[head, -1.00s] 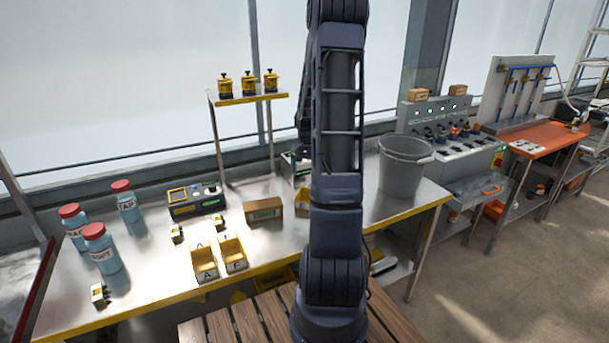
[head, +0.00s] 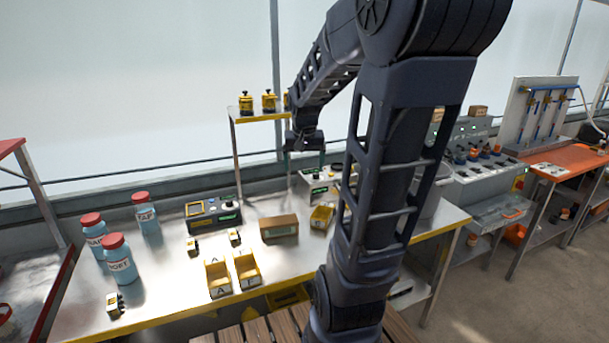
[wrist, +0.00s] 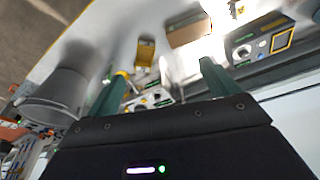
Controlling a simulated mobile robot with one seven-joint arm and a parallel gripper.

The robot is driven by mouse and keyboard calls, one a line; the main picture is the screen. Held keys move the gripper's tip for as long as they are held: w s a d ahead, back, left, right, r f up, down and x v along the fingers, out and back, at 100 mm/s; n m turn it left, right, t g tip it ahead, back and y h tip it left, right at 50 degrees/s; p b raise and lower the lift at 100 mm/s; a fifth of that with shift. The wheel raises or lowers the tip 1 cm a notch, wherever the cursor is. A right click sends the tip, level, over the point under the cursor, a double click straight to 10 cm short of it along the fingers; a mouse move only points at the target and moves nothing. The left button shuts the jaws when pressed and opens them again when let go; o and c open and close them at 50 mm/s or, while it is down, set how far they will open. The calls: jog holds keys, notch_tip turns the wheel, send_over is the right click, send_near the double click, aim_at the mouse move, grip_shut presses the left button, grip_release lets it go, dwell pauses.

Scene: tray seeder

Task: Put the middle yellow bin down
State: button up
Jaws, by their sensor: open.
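Two yellow bins stand upright side by side near the table's front edge: the left bin (head: 218,280), marked A, and the middle bin (head: 247,270), whose letter I cannot read. A third yellow bin (head: 322,217) stands apart to the right, beside a brown box; a yellow bin also shows beyond the fingers in the wrist view (wrist: 146,50). All three rest on the metal table (head: 165,290). My gripper (head: 305,160) is open and empty above the back of the table, behind the bins. Its two green fingers spread apart in the wrist view (wrist: 163,85).
The brown box (head: 279,229), a control device (head: 213,215) and another device (head: 318,184) stand around the bins. Several blue bottles with red lids (head: 118,260) are at left. A small shelf (head: 250,117) bears yellow pots. A grey bucket (wrist: 58,100) stands to one side.

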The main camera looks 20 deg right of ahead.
jog(key=s+a+r+n+t, duration=0.1)
jog(key=s+a+n, duration=0.1)
jog(key=s, duration=0.5)
jog(key=s+a+r+n+t+y, duration=0.1)
jog(key=s+a+r, duration=0.1)
jog(key=s+a, duration=0.2)
jog(key=s, duration=0.3)
jog(key=shift+s+r+n, duration=0.25)
jog(key=shift+r+n, duration=0.05)
jog(key=shift+n, duration=0.1)
jog(key=shift+d, duration=0.1)
dwell(0.3)
